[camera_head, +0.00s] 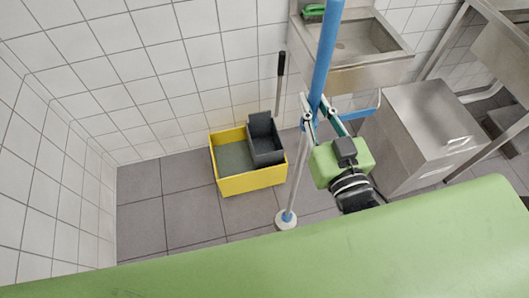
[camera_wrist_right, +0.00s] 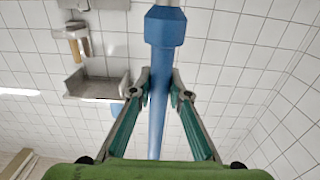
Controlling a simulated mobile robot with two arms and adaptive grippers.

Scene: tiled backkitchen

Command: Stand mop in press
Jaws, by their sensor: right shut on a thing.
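The mop is long, with a blue upper handle (camera_head: 326,50), a pale lower pole and a small round white head (camera_head: 286,220) near the floor. It stands nearly upright, leaning a little. My right gripper (camera_head: 317,116) is shut on the mop handle; the blue handle also shows between the fingers in the right wrist view (camera_wrist_right: 158,95). The press is the dark grey wringer (camera_head: 265,140) with a black-tipped lever, set in the right part of a yellow bucket (camera_head: 251,184). The mop head is apart from the press, to its right and nearer me. My left gripper is not in view.
A steel sink (camera_head: 362,45) is on the wall behind the mop, with a green item (camera_head: 313,10) on its edge. A steel cabinet (camera_head: 425,125) stands to the right. Grey tiled floor (camera_head: 150,215) is free left of the bucket.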

